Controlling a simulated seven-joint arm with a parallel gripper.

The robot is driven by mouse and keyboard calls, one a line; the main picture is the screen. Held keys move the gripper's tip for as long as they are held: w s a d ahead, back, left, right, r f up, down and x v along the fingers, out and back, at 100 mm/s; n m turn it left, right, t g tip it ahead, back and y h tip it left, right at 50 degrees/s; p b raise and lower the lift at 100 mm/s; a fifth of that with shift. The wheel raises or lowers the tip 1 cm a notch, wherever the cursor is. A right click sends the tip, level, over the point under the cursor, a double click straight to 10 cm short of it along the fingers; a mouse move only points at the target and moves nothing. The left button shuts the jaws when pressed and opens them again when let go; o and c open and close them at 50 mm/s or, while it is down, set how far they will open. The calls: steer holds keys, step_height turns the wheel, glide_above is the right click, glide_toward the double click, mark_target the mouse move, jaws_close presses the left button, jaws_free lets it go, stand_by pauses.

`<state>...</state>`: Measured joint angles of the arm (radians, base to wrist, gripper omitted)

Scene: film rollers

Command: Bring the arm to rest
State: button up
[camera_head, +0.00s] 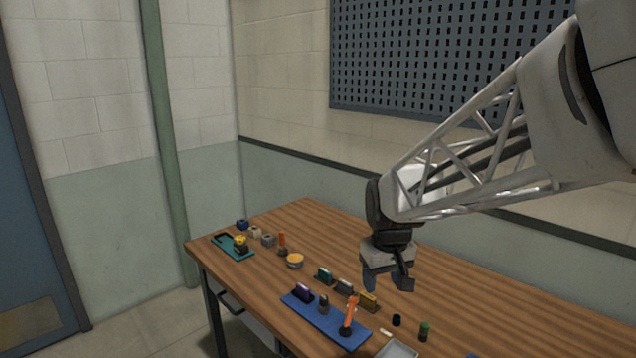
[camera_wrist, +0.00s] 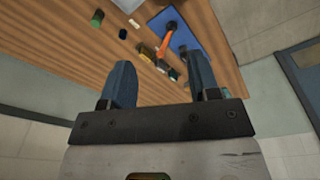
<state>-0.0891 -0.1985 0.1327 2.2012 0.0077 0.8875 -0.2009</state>
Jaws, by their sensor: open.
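My gripper (camera_head: 387,284) is open and empty. In the head view it hangs above the wooden table (camera_head: 455,285), right of the row of small items. In the wrist view my gripper (camera_wrist: 158,82) shows two blue fingers spread wide with nothing between them. The arm reaches in from the upper right of the head view. Whether anything lies directly under the fingers is hard to tell.
A blue mat (camera_head: 299,312) holds a purple item (camera_head: 304,292) and an orange-handled tool (camera_head: 349,312). A pegboard wall (camera_head: 430,50) rises behind.

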steer(key=s+d+m, duration=0.1)
steer(key=s+d, duration=0.1)
steer(key=s, duration=1)
steer(key=s+d+r+m+t, duration=0.1)
steer(key=s+d+m, duration=0.1)
steer(key=s, duration=0.9)
steer(key=shift+s+d, duration=0.35)
steer(key=shift+d, duration=0.3)
